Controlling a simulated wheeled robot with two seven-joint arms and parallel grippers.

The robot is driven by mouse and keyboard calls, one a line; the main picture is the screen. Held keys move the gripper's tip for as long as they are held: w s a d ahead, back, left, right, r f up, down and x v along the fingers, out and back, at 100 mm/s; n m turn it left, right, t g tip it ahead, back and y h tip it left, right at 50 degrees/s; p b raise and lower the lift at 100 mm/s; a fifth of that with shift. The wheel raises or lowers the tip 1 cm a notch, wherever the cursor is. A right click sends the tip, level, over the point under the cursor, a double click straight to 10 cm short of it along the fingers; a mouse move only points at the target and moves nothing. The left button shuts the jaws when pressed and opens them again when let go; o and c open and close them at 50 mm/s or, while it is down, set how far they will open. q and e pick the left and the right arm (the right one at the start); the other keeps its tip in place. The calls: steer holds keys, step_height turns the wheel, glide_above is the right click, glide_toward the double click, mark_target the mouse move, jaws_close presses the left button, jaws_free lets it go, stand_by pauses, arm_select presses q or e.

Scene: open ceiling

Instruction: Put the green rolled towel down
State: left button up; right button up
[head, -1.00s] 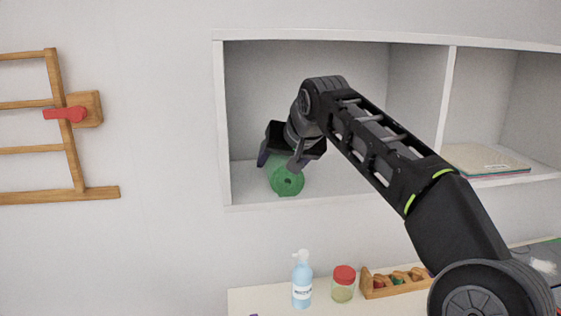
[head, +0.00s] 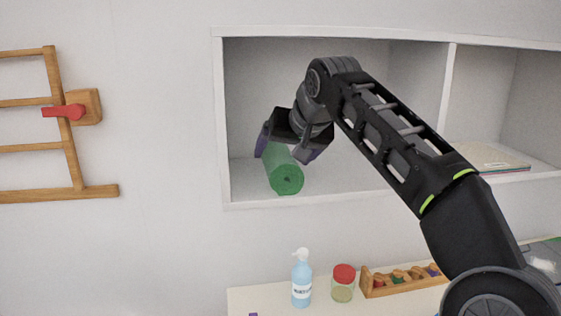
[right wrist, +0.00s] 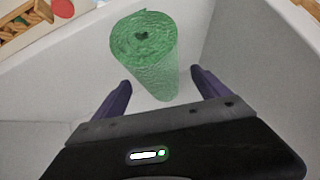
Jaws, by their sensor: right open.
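The green rolled towel (head: 285,177) lies on the floor of the left shelf compartment (head: 340,184), its spiral end facing out near the front edge. In the right wrist view the green roll (right wrist: 152,60) stands out between and beyond the fingers, with gaps on both sides. My right gripper (head: 286,155) is open just above and behind the front of the roll, its purple fingertips spread to either side. The same gripper (right wrist: 162,90) shows open and empty in the right wrist view. My left gripper is not in view.
A divider (head: 447,100) separates the compartment from the right one, which holds flat books (head: 490,158). Below stand a pump bottle (head: 301,279), a red-lidded jar (head: 344,283) and a wooden rack (head: 398,280). The compartment's right part is clear.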

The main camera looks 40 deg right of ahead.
steer(key=v, duration=0.8)
steer(key=shift+s+r, duration=0.15)
steer(key=shift+s, duration=0.05)
